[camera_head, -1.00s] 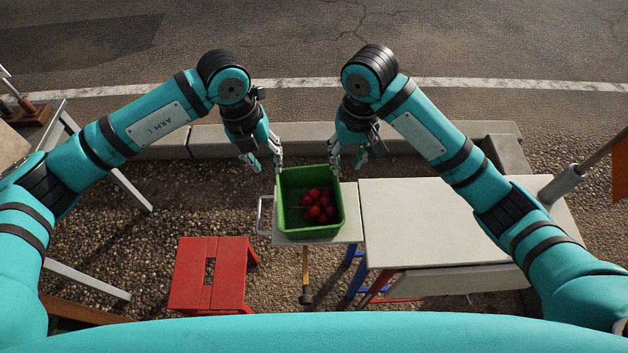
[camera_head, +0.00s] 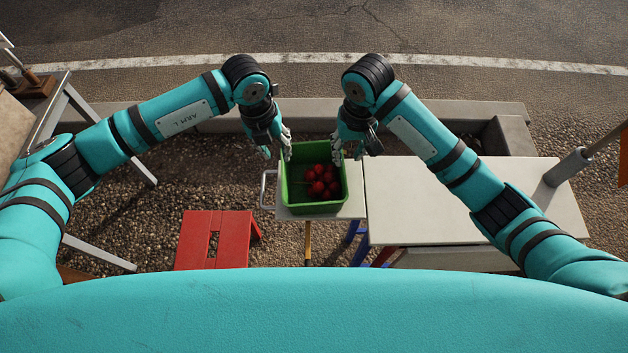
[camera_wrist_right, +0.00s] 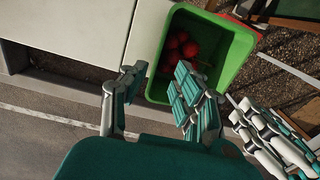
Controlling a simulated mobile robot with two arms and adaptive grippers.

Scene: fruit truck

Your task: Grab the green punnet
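The green punnet (camera_head: 316,207) holds several red fruits (camera_head: 321,182) and stands upright on a small pale stand. My left gripper (camera_head: 277,149) is at its far left corner, fingers apart, one finger near the rim. My right gripper (camera_head: 349,150) is at its far right corner, fingers spread. In the right wrist view the punnet (camera_wrist_right: 234,48) lies ahead, and my right gripper's fingers (camera_wrist_right: 160,92) are apart, with the punnet's near corner between them. My left gripper (camera_wrist_right: 268,138) also shows there at the right. Contact with the walls cannot be told.
A white table (camera_head: 420,205) adjoins the stand (camera_head: 356,206) on the right. A red stool (camera_head: 213,240) is at the lower left. A concrete kerb (camera_head: 200,122) runs behind the punnet. A metal handle (camera_head: 266,189) sticks out left of the stand.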

